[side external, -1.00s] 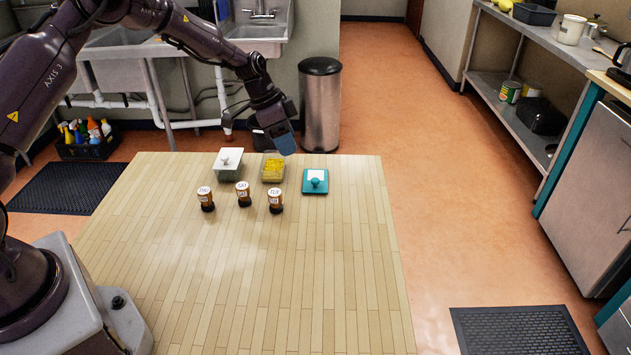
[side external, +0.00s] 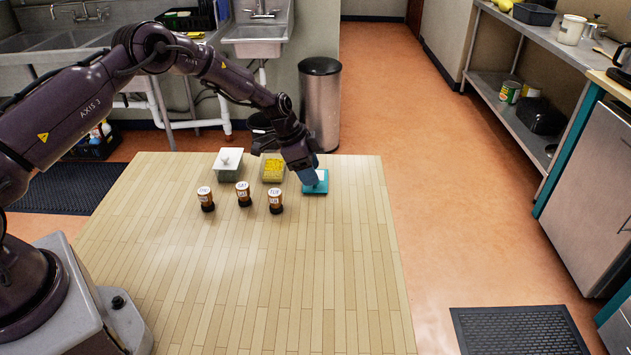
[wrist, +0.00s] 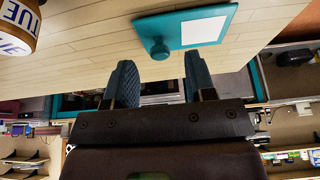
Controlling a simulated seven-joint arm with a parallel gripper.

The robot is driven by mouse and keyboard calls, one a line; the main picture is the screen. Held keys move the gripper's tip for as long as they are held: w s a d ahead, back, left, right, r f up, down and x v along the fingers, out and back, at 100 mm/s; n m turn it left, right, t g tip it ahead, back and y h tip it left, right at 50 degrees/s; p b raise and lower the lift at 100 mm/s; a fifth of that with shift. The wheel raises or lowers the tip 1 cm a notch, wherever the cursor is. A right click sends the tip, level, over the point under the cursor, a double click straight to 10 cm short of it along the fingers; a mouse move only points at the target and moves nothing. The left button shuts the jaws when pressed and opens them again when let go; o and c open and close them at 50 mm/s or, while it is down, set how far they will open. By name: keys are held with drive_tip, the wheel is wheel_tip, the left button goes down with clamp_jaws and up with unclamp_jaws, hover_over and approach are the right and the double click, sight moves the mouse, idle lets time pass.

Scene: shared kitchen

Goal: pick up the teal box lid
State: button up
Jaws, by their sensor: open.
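The teal box lid (side external: 321,189) lies flat on the wooden table near its far right corner. In the wrist view the lid (wrist: 212,12) is teal with a white panel and a round teal knob (wrist: 158,48). My gripper (side external: 310,178) is over the lid's left part and hides some of it. In the wrist view my gripper (wrist: 160,62) is open and empty. The knob lines up with the gap between its fingers, just beyond the fingertips. I see no contact with the knob.
Left of the lid are an open box of yellow contents (side external: 273,168) and a box with a white lid (side external: 229,162). Three brown jars (side external: 242,194) stand in front of them. One labelled jar (wrist: 18,24) shows in the wrist view. The table's front is clear.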

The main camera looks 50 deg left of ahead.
drive_tip(key=x, duration=0.2)
drive_tip(key=shift+w+d+f, duration=0.1)
drive_tip(key=shift+f, duration=0.15)
clamp_jaws()
drive_tip(key=shift+r, duration=0.15)
